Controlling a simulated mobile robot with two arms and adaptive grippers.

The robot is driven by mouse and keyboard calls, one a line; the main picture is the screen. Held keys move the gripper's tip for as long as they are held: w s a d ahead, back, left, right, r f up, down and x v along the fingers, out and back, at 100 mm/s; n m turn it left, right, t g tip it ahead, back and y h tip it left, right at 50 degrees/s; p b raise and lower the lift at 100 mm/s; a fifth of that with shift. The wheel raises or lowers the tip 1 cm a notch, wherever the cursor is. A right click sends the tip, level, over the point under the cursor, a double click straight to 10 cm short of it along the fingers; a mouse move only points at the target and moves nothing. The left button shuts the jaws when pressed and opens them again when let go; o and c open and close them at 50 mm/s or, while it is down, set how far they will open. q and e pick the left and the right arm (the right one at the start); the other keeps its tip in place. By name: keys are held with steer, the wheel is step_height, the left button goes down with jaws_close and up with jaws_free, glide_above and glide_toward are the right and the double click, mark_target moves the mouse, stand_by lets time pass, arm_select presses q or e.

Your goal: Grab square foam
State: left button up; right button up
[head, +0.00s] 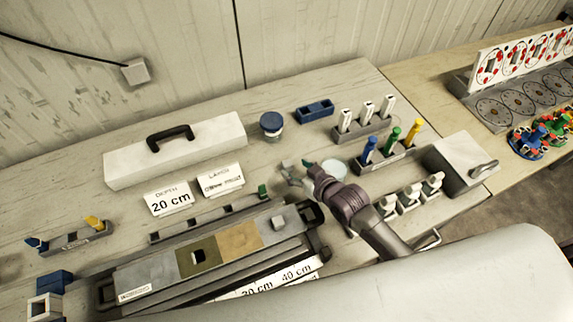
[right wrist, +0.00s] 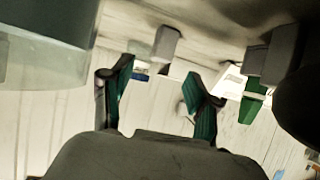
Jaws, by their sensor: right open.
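A small grey block (head: 286,163), which looks like the square foam, sits on the table just beyond my right gripper's fingertips. It also shows in the right wrist view (right wrist: 167,43), above the gap between the fingers and apart from them. My right gripper (head: 299,175) is open and empty, low over the table; its two green-lined fingers (right wrist: 158,95) stand wide apart in the wrist view. Another small grey square piece (head: 278,222) lies on the long sample tray (head: 150,274). My left gripper is not in view.
A glass dish (head: 335,168) is close beside my right gripper. A rack with a green peg (head: 263,190) and the white label signs (head: 221,180) lie to its left. A blue-lidded jar (head: 271,124) and a white toolbox (head: 174,150) stand behind. Marker racks (head: 386,158) are to the right.

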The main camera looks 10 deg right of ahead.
mark_target(288, 164)
steer(key=shift+w+a+f, duration=0.15)
steer(key=shift+w, duration=0.1)
steer(key=shift+x, duration=1.05)
steer(key=x, duration=0.3)
steer(key=shift+p, duration=0.35)
steer(key=shift+w+f, duration=0.1)
steer(key=shift+f, duration=0.05)
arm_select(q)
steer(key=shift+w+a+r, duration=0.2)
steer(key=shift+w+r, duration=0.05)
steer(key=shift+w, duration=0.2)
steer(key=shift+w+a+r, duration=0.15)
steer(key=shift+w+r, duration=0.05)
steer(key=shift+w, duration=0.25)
arm_select(e)
steer(key=shift+c, duration=1.2)
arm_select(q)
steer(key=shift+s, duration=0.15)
arm_select(e)
steer(key=c, duration=0.6)
